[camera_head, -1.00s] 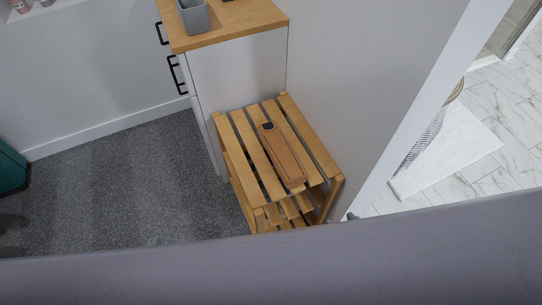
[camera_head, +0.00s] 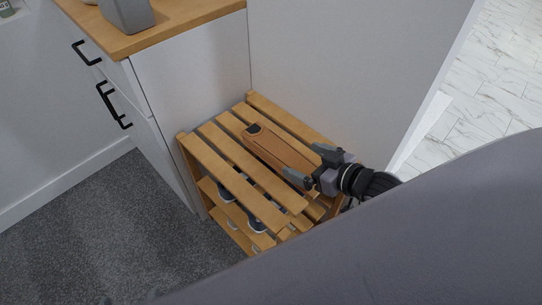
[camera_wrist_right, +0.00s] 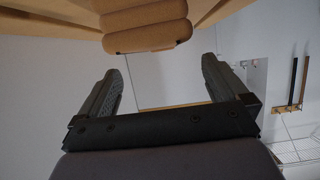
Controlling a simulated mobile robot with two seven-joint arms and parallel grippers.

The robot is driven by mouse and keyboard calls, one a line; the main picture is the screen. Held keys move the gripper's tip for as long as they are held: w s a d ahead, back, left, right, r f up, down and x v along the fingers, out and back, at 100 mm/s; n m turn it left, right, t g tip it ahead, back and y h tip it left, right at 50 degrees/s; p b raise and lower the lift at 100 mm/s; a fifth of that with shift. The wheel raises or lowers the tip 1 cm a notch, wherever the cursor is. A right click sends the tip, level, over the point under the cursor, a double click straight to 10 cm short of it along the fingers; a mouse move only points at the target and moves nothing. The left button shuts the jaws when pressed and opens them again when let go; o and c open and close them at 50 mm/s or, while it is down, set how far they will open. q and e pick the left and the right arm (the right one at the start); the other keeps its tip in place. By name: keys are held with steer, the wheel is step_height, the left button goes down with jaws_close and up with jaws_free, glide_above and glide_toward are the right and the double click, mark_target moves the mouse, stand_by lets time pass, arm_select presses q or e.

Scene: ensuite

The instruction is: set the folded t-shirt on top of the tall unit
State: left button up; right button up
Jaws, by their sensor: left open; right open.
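The folded t-shirt (camera_head: 272,146) is a narrow orange-brown bundle with a dark patch at its far end. It lies on the top slats of a wooden rack (camera_head: 203,160). My right gripper (camera_head: 307,166) is open at the shirt's near end. In the right wrist view, the shirt's rounded, layered end (camera_wrist_right: 146,28) shows just beyond the open fingers (camera_wrist_right: 163,72), with nothing between them. A white unit with a wooden top (camera_head: 190,22) stands behind the rack; I cannot tell if it is the tall unit. My left gripper is not in view.
A grey container (camera_head: 127,12) stands on the wooden top. Dark shoes (camera_head: 257,222) sit on the rack's lower shelf. Black handles (camera_head: 112,105) stick out from the unit's front. A wall (camera_head: 350,70) borders the rack on the right. Grey carpet (camera_head: 110,220) lies clear at left.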

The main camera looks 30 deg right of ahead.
mark_target(280, 150)
steer(key=shift+b+x, duration=0.45)
steer(key=shift+x, duration=0.85)
steer(key=b+x, duration=0.1)
steer(key=x, duration=0.2)
steer(key=shift+w+f, duration=0.1)
steer(key=shift+w, duration=0.3)
steer(key=shift+w+a+f, duration=0.1)
steer(key=shift+w, duration=0.2)
steer(key=c, duration=1.1)
arm_select(q)
steer(key=shift+w+d+f+t, duration=0.15)
steer(key=shift+w+d+t, duration=0.2)
steer(key=shift+d, duration=0.35)
